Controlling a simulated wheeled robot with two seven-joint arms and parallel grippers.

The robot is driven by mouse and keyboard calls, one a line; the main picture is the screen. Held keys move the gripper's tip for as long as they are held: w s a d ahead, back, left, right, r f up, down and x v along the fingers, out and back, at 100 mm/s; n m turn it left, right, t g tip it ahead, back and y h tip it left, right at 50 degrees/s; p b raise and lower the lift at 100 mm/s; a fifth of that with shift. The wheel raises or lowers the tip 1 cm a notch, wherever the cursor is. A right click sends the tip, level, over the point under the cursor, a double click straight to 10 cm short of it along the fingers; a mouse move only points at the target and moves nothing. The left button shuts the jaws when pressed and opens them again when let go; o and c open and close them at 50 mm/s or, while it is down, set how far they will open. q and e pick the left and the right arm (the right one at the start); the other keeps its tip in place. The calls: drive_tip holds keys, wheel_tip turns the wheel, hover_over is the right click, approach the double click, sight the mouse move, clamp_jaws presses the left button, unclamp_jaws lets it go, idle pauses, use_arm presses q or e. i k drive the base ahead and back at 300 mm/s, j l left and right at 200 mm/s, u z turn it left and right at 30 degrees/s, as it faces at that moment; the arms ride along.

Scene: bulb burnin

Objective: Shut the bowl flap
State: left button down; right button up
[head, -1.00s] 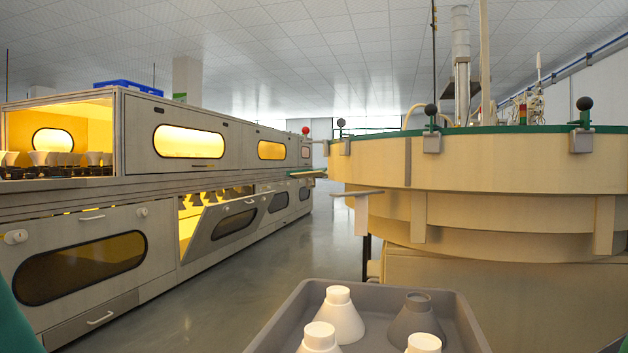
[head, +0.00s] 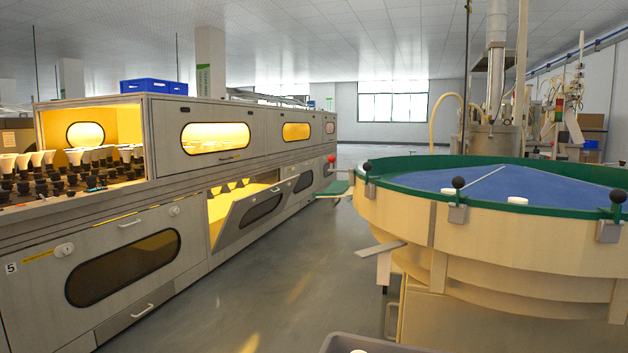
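The large round bowl (head: 480,235) stands at the right, with cream sides, a green rim and a blue floor inside. A flat grey plate (head: 381,248) sticks out level from its left side above a short bracket. A green flat piece (head: 335,188) with a red ball knob (head: 332,159) stands out at the bowl's far left. I cannot tell for certain which of these is the flap. Neither of my grippers is in view.
A long cabinet (head: 115,228) with lit windows runs along the left, and one lower door (head: 245,217) is tilted open. White pieces (head: 517,200) lie in the bowl. A grey tray rim (head: 345,340) shows at the bottom. The aisle floor between is clear.

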sight(339, 190)
drive_tip(key=i+j+z, duration=0.15)
drive_tip(key=j, duration=0.3)
drive_tip(key=j+z, duration=0.1)
drive_tip(key=j, duration=0.35)
drive_tip(key=i+j+z, duration=0.15)
drive_tip(key=j, duration=0.3)
drive_tip(key=i+j+z, duration=0.55)
drive_tip(key=j, duration=0.35)
drive_tip(key=i+j+z, duration=0.35)
drive_tip(key=j, duration=0.35)
drive_tip(key=i+j+z, duration=0.2)
drive_tip(key=j, duration=0.2)
drive_tip(key=i+j+z, duration=0.15)
drive_tip(key=i+j, duration=0.3)
